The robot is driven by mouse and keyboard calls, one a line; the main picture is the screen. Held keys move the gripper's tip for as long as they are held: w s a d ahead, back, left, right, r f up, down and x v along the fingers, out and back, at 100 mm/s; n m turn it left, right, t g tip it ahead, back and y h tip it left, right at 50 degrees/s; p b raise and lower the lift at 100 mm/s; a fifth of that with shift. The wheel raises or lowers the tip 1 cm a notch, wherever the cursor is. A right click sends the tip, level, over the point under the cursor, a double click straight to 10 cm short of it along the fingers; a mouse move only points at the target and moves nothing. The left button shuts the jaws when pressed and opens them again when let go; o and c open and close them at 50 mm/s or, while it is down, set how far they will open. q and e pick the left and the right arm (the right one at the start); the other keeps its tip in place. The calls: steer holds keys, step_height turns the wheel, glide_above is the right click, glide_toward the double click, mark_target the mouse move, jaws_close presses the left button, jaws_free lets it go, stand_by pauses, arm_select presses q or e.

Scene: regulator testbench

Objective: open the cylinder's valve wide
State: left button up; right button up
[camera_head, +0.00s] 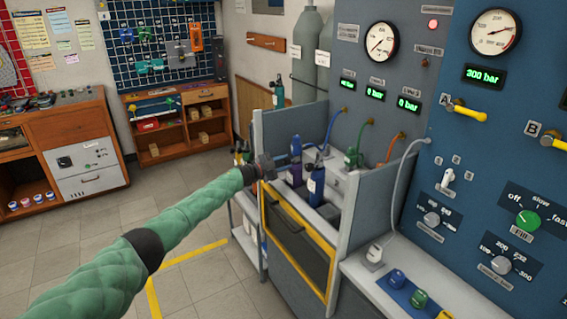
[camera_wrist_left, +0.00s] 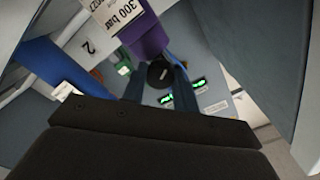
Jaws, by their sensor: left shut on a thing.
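A purple cylinder (camera_head: 295,172) stands in the grey bench bay, and a dark blue cylinder (camera_head: 316,187) stands beside it. My left gripper (camera_head: 268,166) is at the bay's left side, close to the purple cylinder. In the left wrist view the purple cylinder (camera_wrist_left: 145,38) carries a white label reading 300 bar. A round black valve knob (camera_wrist_left: 159,74) sits between the two fingers of my left gripper (camera_wrist_left: 160,80), which is shut on it. The knob's turn position cannot be told. My right gripper is not in view.
The bay has grey side walls (camera_head: 375,205) and a yellow-edged front (camera_head: 295,250). A blue panel (camera_head: 480,150) with gauges, knobs and yellow-handled valves stands at the right. A wooden shelf (camera_head: 180,120) is at the back left. The floor between is clear.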

arm_select(q)
steer(key=shift+f, duration=0.15)
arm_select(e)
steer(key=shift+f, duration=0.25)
arm_select(q)
steer(key=o, duration=1)
steer(key=shift+a, duration=0.1)
steer(key=shift+s+a, duration=0.3)
steer(key=shift+a, duration=0.2)
steer(key=b+v, duration=0.1)
steer(key=v, duration=0.5)
steer(key=shift+s+a, duration=0.15)
steer(key=shift+s, duration=0.05)
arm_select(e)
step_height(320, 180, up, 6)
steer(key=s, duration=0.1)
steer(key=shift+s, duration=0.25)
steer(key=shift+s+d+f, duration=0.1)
